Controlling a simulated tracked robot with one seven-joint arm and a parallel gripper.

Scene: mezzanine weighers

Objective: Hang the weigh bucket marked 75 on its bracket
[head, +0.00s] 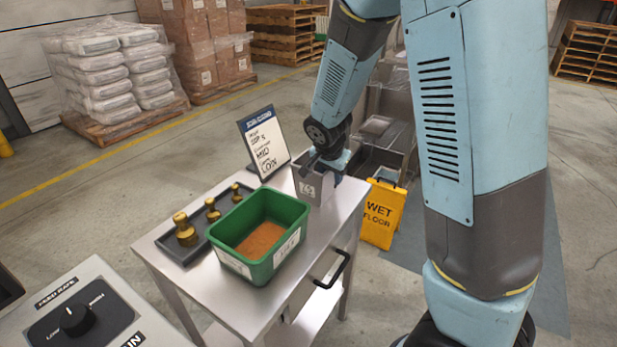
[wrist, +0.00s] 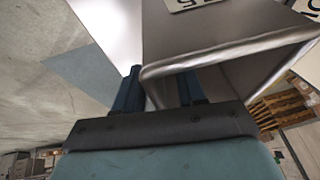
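The grey metal weigh bucket (head: 309,189) stands upright on the far right end of the steel table (head: 205,285). Its front bears a marking that looks like 75. My gripper (head: 326,172) is at the bucket's top, reaching down from behind it. In the wrist view the bucket's rim (wrist: 230,50) runs between my fingers (wrist: 160,88). One finger is outside the wall and the other is inside the opening. A gap shows between the inner finger and the wall, so the gripper looks open around it. I cannot make out the bracket in either view.
A green tub (head: 283,210) of brown grains, a dark tray (head: 182,250) of brass weights and a sign card (head: 264,143) share the table. A yellow wet floor sign (head: 382,212) stands to the right. Grey metal machinery (head: 385,103) is behind. A control box (head: 90,315) is near left.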

